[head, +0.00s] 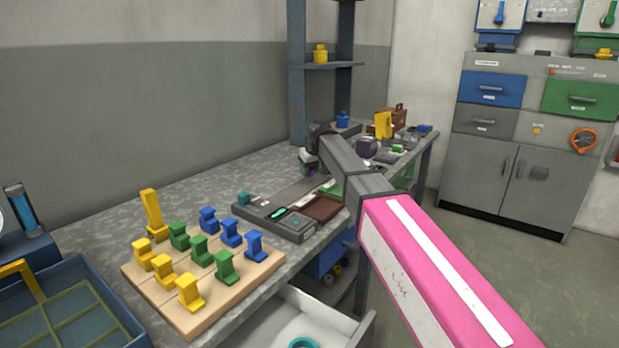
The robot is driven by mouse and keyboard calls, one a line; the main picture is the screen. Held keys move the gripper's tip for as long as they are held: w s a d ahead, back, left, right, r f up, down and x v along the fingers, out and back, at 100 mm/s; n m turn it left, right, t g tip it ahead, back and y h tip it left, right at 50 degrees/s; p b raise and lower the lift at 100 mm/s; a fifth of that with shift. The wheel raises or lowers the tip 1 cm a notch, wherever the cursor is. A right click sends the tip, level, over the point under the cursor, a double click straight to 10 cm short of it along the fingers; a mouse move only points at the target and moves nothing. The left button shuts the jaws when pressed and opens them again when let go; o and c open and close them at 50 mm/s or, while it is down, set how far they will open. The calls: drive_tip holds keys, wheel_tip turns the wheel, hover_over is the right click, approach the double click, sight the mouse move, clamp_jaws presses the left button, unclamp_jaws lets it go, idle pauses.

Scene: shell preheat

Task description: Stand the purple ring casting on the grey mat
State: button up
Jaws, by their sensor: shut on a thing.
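My gripper (308,168) is at the far end of my arm, low over the middle of the bench, small and partly hidden by the wrist. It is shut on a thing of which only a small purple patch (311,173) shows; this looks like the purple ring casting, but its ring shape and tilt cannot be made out. A flat grey strip (297,190) on the bench, just below and in front of the gripper, may be the grey mat. Whether the casting touches it cannot be told.
A wooden board (166,297) with several yellow, green and blue blocks stands at the near left. A dark tray with a device (272,217) lies between it and my gripper. A dark rounded object (367,146) and a yellow block (383,125) stand behind my arm. An open drawer (290,325) juts out below.

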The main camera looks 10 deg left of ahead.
sight(310, 173)
drive_tip(key=shift+f, duration=1.5)
drive_tip(key=shift+f, duration=0.15)
drive_tip(key=o, duration=1)
drive_tip(key=v, duration=1.2)
